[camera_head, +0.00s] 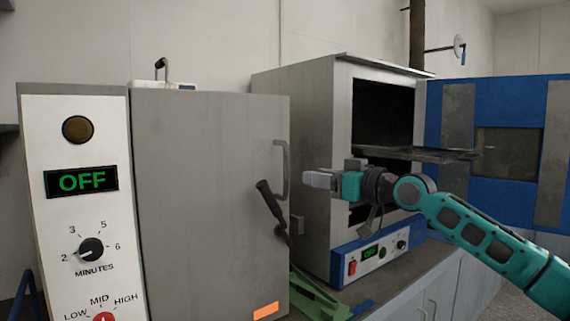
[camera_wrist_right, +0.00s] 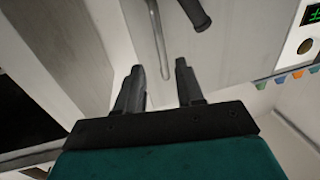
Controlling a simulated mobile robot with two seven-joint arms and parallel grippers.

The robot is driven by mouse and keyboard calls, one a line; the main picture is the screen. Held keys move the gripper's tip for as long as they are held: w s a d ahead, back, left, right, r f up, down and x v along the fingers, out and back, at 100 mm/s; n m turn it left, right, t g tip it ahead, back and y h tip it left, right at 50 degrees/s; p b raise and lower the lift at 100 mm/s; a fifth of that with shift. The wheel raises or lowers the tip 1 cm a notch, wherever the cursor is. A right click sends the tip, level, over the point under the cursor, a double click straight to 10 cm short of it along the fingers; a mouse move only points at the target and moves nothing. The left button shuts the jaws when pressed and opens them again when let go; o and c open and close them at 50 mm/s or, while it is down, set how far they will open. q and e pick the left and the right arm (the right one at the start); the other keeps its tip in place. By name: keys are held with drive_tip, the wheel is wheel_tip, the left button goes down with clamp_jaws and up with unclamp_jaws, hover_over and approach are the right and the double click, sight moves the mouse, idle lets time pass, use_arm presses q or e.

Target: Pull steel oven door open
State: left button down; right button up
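The steel oven's grey door (camera_head: 210,190) is shut in the left half of the head view. Its vertical bar handle (camera_head: 281,168) is near the door's right edge, and it also shows in the wrist view as a thin curved bar (camera_wrist_right: 158,42). My right gripper (camera_head: 308,180) points left, just right of the handle. In the wrist view the right gripper's fingers (camera_wrist_right: 160,80) are apart with nothing between them. The handle's end lies ahead of the gap between the tips. My left gripper is not in view.
A black-gripped lever (camera_head: 270,205) rises in front of the door from a green base (camera_head: 320,298). It is close to the handle. A second oven (camera_head: 312,150) stands behind, its blue door (camera_head: 497,100) open at right and a dark shelf (camera_head: 420,153) sticking out.

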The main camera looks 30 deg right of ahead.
drive_tip(key=p, duration=0.3)
hover_over(285, 196)
drive_tip(key=shift+w+d+f, duration=0.1)
drive_tip(key=shift+w+d, duration=0.15)
drive_tip(key=shift+w, duration=0.05)
drive_tip(key=shift+c, duration=0.2)
clamp_jaws()
